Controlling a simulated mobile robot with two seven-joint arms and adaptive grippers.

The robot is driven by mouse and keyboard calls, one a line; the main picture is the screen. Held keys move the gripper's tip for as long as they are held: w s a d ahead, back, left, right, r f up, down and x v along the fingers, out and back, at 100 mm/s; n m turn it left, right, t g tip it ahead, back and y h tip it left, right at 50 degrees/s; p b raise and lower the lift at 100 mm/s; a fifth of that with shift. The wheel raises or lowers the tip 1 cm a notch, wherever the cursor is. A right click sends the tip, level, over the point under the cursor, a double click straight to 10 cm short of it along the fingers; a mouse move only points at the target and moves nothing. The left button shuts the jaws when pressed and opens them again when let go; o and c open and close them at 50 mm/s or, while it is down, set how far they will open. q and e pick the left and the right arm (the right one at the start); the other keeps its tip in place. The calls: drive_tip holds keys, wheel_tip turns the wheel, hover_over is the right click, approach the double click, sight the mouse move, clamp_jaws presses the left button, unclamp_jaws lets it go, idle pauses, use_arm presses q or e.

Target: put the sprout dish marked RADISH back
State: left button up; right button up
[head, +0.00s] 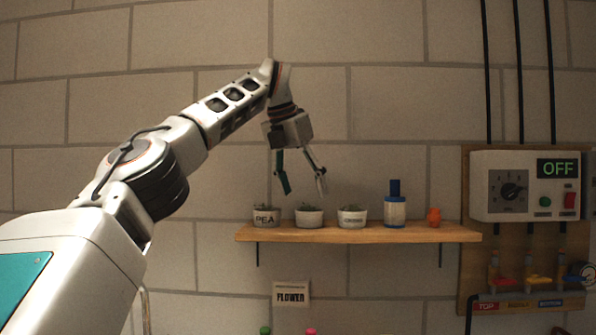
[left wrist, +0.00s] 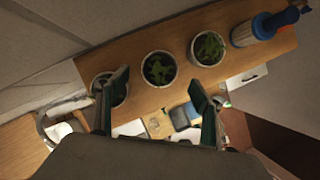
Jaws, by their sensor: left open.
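Three white sprout dishes stand in a row on the wooden wall shelf (head: 400,236). The left one (head: 265,216) reads PEA. The middle one (head: 309,218) and the right one (head: 352,217) have labels too small to read surely, so I cannot tell which is marked RADISH. My left gripper (head: 304,188) is open and empty, pointing down above the middle dish, apart from it. In the left wrist view its fingers (left wrist: 158,82) spread below the middle dish (left wrist: 159,69), and one finger partly covers an end dish (left wrist: 101,84). My right gripper is out of view.
A blue-topped bottle (head: 395,211) and a small orange object (head: 433,217) stand on the shelf's right part. A control box (head: 525,186) showing OFF is on the wall at right. A FLOWER sign (head: 291,294) hangs below the shelf.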

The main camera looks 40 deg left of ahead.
use_arm(q)
drive_tip(key=shift+v, duration=2.6)
